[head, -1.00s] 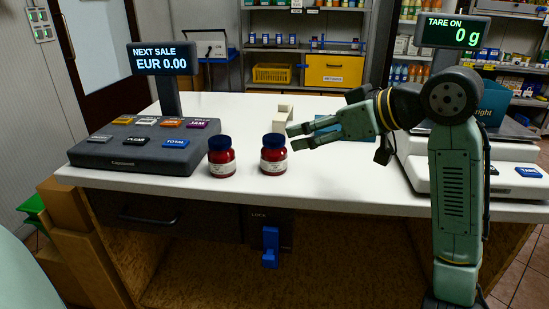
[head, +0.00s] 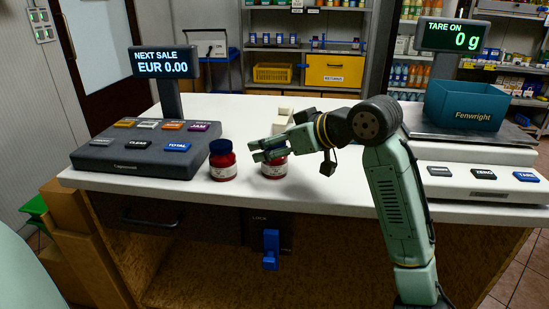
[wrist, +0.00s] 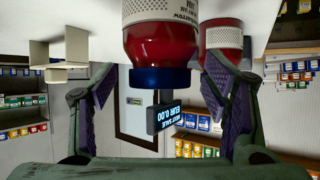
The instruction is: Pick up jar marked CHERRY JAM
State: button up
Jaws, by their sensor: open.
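Two red jars with dark blue lids stand upright on the white counter, a left jar (head: 223,165) and a right jar (head: 273,171). Their labels are too small to read in the head view. My gripper (head: 262,151) is open at the right jar, its fingers hiding most of that jar's lid. In the upside-down wrist view, the nearer jar (wrist: 162,43) has its lid between the two open fingers (wrist: 160,76), with no clear contact. The other jar (wrist: 221,36) shows behind it, partly covered by the right finger. The nearer label's print is cut off and not legible to me.
A till (head: 145,148) with coloured keys stands left of the jars. A scale (head: 470,165) bearing a blue bin (head: 465,106) is at the right. A small cream-coloured object (head: 283,117) stands behind the gripper. The counter front (head: 320,203) is clear.

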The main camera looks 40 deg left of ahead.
jog(key=shift+c, duration=0.3)
grip_shut()
dwell(0.5)
